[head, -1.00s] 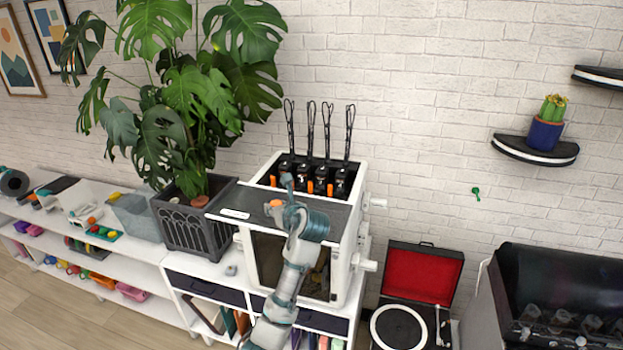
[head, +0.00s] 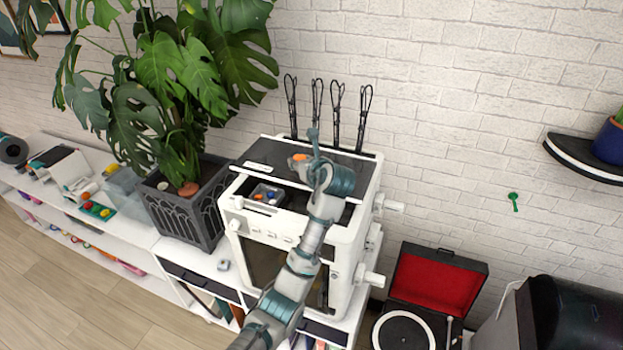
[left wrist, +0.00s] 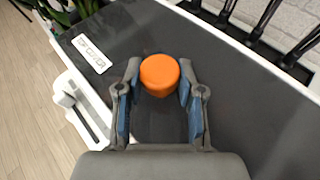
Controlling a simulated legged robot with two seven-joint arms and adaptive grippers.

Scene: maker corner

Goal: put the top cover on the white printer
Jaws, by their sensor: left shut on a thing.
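The white printer (head: 345,243) stands on a white shelf unit. Its top cover (head: 272,157) is a dark grey panel with a white label and an orange knob (head: 297,158). The cover lies over the rear part of the top opening. The front part is uncovered and shows a small grey box with blue and orange bits inside. My left gripper (head: 306,160) is shut on the orange knob, which shows between the fingers in the left wrist view (left wrist: 160,72). I cannot tell whether the cover touches the printer's rim. My right gripper is not in view.
Several black looped rods (head: 317,108) rise behind the cover. A potted plant (head: 182,212) stands close on the left, its leaves hanging near the printer. White knobs (head: 388,204) stick out on the right side. A red-lined record player (head: 432,285) is at lower right.

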